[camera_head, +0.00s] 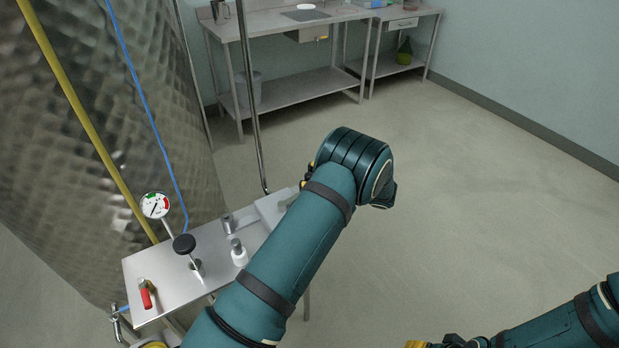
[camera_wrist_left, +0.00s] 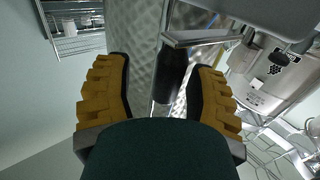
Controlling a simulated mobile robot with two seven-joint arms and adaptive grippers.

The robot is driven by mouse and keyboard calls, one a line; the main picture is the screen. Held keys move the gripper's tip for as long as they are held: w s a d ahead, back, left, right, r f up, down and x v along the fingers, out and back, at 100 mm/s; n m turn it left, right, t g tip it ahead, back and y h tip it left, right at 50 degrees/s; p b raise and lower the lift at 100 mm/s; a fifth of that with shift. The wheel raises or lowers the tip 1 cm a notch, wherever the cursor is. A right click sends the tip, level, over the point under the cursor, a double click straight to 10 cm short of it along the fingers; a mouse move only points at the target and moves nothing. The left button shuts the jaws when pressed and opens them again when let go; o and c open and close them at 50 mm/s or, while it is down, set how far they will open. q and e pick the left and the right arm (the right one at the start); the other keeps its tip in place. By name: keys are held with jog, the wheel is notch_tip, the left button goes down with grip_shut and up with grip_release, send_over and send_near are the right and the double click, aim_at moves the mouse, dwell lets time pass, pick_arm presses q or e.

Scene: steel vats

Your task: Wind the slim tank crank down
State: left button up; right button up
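In the left wrist view a black crank handle (camera_wrist_left: 171,82) hangs from a flat metal crank arm (camera_wrist_left: 205,38). My left gripper (camera_wrist_left: 162,75) is open, with a ridged yellow finger on each side of the handle. There is a clear gap to the left finger; the handle looks close to the right finger, and I cannot tell if they touch. The dimpled steel tank (camera_wrist_left: 140,40) is behind it, and also fills the left of the head view (camera_head: 100,110). In the head view my left gripper is almost wholly hidden behind my wrist. My right gripper (camera_head: 430,344) barely shows at the bottom edge.
A steel shelf (camera_head: 215,245) beside the tank carries a dial gauge (camera_head: 155,205), a black knob (camera_head: 184,243), a red-handled valve (camera_head: 146,298) and a white bottle (camera_head: 239,255). A thin pole (camera_head: 252,100) rises behind. Steel tables (camera_head: 300,90) stand at the back. The floor at right is clear.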

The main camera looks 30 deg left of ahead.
pick_arm(q)
jog(key=w+d, duration=0.2)
jog(key=d, duration=0.9)
jog(key=shift+d, duration=0.4)
jog(key=shift+w, duration=0.1)
